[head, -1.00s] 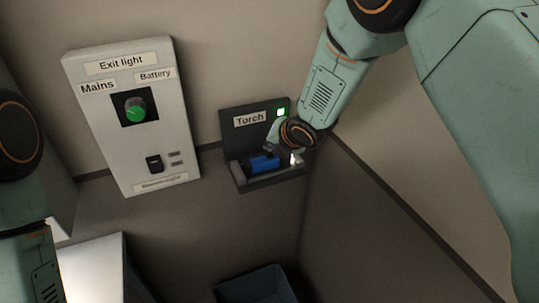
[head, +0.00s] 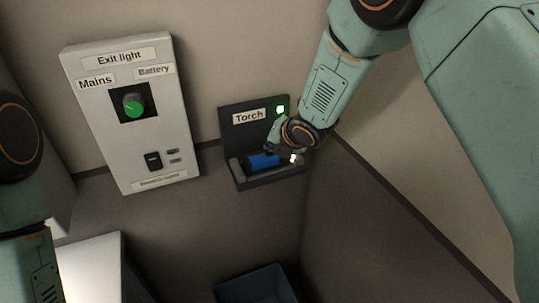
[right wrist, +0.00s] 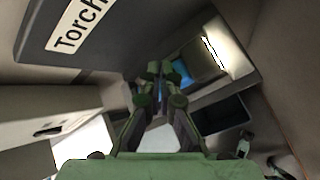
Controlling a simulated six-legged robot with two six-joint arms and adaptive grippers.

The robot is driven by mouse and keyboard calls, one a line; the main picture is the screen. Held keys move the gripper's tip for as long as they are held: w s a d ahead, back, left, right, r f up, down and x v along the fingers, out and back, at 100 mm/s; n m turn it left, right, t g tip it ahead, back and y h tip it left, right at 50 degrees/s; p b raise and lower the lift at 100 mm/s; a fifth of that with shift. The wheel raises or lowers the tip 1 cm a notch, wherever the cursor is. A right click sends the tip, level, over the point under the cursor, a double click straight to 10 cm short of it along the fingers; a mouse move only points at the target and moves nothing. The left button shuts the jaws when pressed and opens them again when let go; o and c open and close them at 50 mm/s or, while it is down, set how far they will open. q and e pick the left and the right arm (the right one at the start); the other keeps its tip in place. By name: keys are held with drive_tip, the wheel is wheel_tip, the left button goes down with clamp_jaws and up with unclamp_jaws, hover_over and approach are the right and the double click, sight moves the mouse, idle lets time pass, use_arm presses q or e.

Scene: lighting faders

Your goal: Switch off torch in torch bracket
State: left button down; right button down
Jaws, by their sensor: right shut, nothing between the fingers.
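The torch bracket (head: 228,124) is a dark wall holder labelled "Torch", with a lit green square (head: 280,110) at its upper right. The blue torch (head: 263,161) lies across the bracket's lower shelf, with a bright white spot at its right end. In the right wrist view the blue torch (right wrist: 181,72) shows just behind the fingertips, with a bright glow to its right. My right gripper (head: 270,149) is shut and empty, its tips at the torch's upper side; contact is unclear. It also shows in the right wrist view (right wrist: 160,70). My left gripper is out of view.
A white exit light panel (head: 143,160) with a green knob (head: 134,105) and a black rocker switch (head: 153,161) is on the wall to the left. A dark blue bin (head: 258,285) is below. A wall corner lies just right of the bracket.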

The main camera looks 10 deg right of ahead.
drive_tip(key=shift+w, duration=0.15)
drive_tip(key=shift+s, duration=0.2)
drive_tip(key=shift+w+f, duration=0.15)
drive_tip(key=shift+f, duration=0.15)
drive_tip(key=shift+b, duration=0.4)
drive_tip(key=shift+f, duration=0.15)
idle(0.6)
drive_tip(key=shift+a+r+p, duration=0.1)
drive_tip(key=shift+r+p, duration=0.35)
drive_tip(key=shift+r, duration=0.4)
